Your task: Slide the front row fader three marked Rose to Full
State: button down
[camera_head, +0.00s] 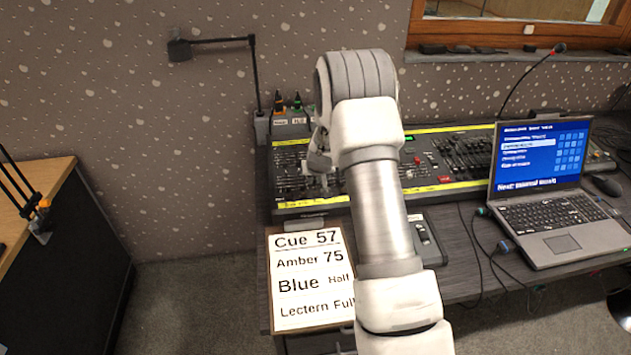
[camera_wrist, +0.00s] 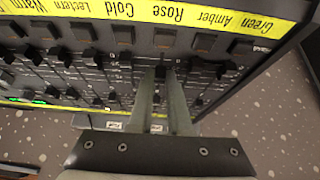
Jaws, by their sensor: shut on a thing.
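The lighting desk (camera_head: 415,187) stands on the table, with rows of black faders and yellow label strips. In the wrist view the picture is upside down, and the front strip (camera_wrist: 173,14) reads Green, Amber, Rose, Cold, Lectern, Warm. My gripper (camera_wrist: 161,76) is shut on a black fader cap, the Rose fader (camera_wrist: 160,71), in line with the Rose label. The cap is between the fingertips, towards the label end of its slot; the fingers hide much of the slot. In the head view my gripper (camera_head: 320,170) is over the desk's left part, partly behind my arm.
Neighbouring fader caps (camera_wrist: 195,66) stand close on both sides of my fingers. A cue card (camera_head: 305,280) lies in front of the desk. A laptop (camera_head: 545,190) stands at right, with a gooseneck microphone (camera_head: 530,70) behind it. A lamp arm (camera_head: 255,80) rises behind the desk's left end.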

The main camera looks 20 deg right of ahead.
jog(key=shift+w+d+r, duration=0.1)
jog(key=shift+w+d, duration=0.1)
jog(key=shift+w, duration=0.8)
jog(key=shift+w+d+r, duration=0.1)
jog(key=shift+w+d, duration=0.1)
jog(key=shift+w, duration=0.8)
jog(key=c, duration=1.1)
grip_release()
jog(key=shift+r+p, duration=0.75)
jog(key=shift+r, duration=0.5)
jog(key=v, duration=1.7)
jog(key=shift+s+a+r+p, duration=0.1)
jog(key=shift+s+p, duration=0.1)
jog(key=shift+p, duration=0.15)
